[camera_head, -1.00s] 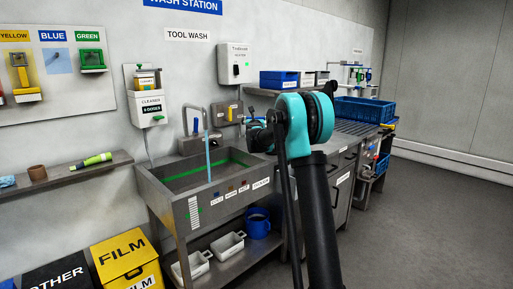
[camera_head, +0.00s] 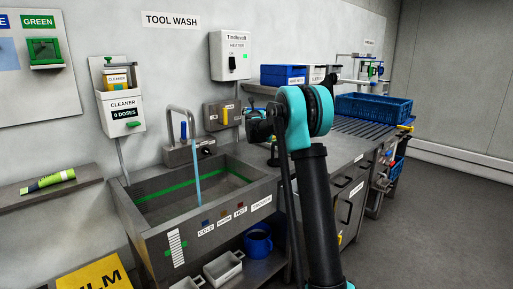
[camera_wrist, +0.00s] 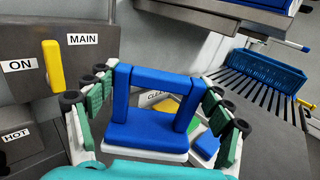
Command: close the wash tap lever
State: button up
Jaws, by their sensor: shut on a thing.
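The wash tap (camera_head: 180,114) stands at the back of the sink (camera_head: 150,235), with a blue upright lever (camera_head: 183,131) beside its curved spout. A blue stream of water (camera_head: 197,186) runs from the spout into the sink. My gripper (camera_head: 262,122) is to the right of the tap, apart from it and partly hidden by my arm. In the wrist view my gripper (camera_wrist: 157,105) is shut on a blue tool with a frame-shaped handle (camera_wrist: 145,133), held between its green pads. A yellow lever (camera_wrist: 53,66) stands upright on the wall box marked ON and MAIN.
The heater (camera_head: 231,55) hangs above the wall box (camera_head: 213,116). The cleaner dispenser (camera_head: 122,110) is left of the tap. A slatted counter with a blue crate (camera_head: 372,107) extends to the right. A shelf with white trays (camera_head: 222,267) and a blue jug (camera_head: 258,242) is under the sink.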

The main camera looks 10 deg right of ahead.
notch_tip(320, 180, down, 17)
jog(key=shift+f, duration=0.15)
dwell(0.4)
jog(key=shift+f, duration=0.15)
jog(key=o, duration=1.3)
jog(key=shift+o, duration=0.2)
jog(key=s+a, duration=0.2)
jog(key=s, duration=1)
jog(key=shift+r, duration=0.2)
